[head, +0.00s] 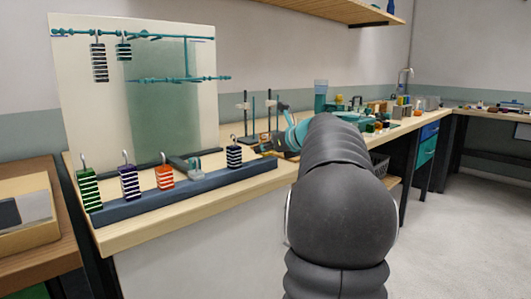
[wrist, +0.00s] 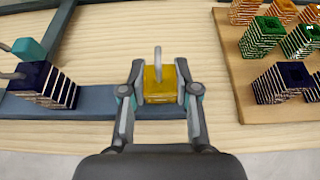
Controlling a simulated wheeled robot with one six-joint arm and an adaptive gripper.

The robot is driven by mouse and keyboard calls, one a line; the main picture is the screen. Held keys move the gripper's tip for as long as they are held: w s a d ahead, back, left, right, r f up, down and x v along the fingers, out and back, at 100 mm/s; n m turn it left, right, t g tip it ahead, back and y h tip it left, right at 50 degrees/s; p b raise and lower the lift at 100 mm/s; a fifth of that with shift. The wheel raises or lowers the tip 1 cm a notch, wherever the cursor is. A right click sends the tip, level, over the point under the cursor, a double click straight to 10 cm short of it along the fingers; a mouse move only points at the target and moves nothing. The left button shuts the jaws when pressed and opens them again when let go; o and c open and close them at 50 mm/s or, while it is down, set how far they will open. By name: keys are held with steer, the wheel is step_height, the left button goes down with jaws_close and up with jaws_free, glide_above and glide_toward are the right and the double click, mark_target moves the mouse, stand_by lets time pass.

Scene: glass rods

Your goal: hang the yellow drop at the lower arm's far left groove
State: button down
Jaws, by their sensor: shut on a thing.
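The yellow drop (wrist: 160,82), a block with a grey hook on top, is between the fingers of my gripper (wrist: 160,92) in the wrist view. The gripper is shut on its sides, over the end of the blue-grey rail (wrist: 100,106). I cannot tell whether the drop touches the rail.
On the rail stand green (head: 89,190), purple (head: 129,182), orange (head: 164,177) and dark blue (head: 234,154) drops. A wooden board (wrist: 240,98) with several coloured blocks lies right of the gripper in the wrist view. Lab stands (head: 252,112) rise behind the rail.

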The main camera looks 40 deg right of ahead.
steer(key=shift+f, duration=0.35)
steer(key=shift+f, duration=0.15)
steer(key=c, duration=0.9)
jaws_free()
steer(key=shift+o, duration=0.2)
steer(key=shift+r, duration=0.2)
steer(key=a+v, duration=0.1)
steer(key=v, duration=1.1)
steer(key=shift+d, duration=0.45)
